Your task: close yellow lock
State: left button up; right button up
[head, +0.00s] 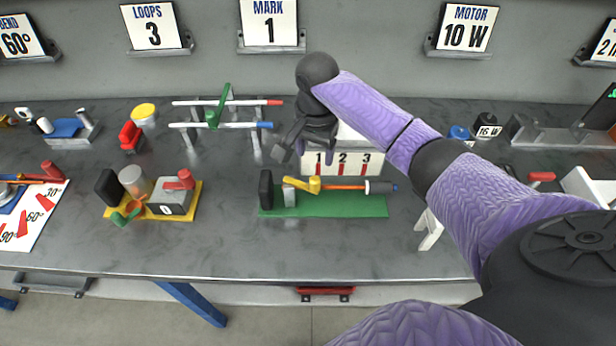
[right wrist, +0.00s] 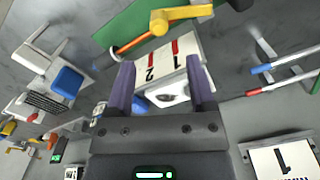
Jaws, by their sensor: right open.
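The yellow lock (head: 314,185) is a yellow crank-like handle on an orange rod, set on a green base plate (head: 340,207) at the front middle of the bench. A black block and a grey post stand at its left end, and a dark cylinder with a blue tip at its right. In the right wrist view the yellow handle (right wrist: 182,15) is at the top edge, beyond the fingers. My right gripper (head: 299,148) is open and empty above and behind the lock, apart from it. It also shows in the right wrist view (right wrist: 161,78). My left gripper is out of view.
A white box numbered 1, 2, 3 (head: 343,161) stands behind the lock, close to my right gripper. A rack with two rods (head: 222,110) is at the back left. A yellow-based fixture (head: 190,205) stands left. Bare bench lies between it and the green plate.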

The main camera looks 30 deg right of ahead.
aim_at(315, 179)
notch_tip(315, 179, down, 9)
jog(key=b, duration=0.3)
jog(key=shift+s, duration=0.1)
jog(key=shift+f+b, duration=0.3)
jog(key=shift+f, duration=0.05)
jog(key=c, duration=0.9)
grip_shut()
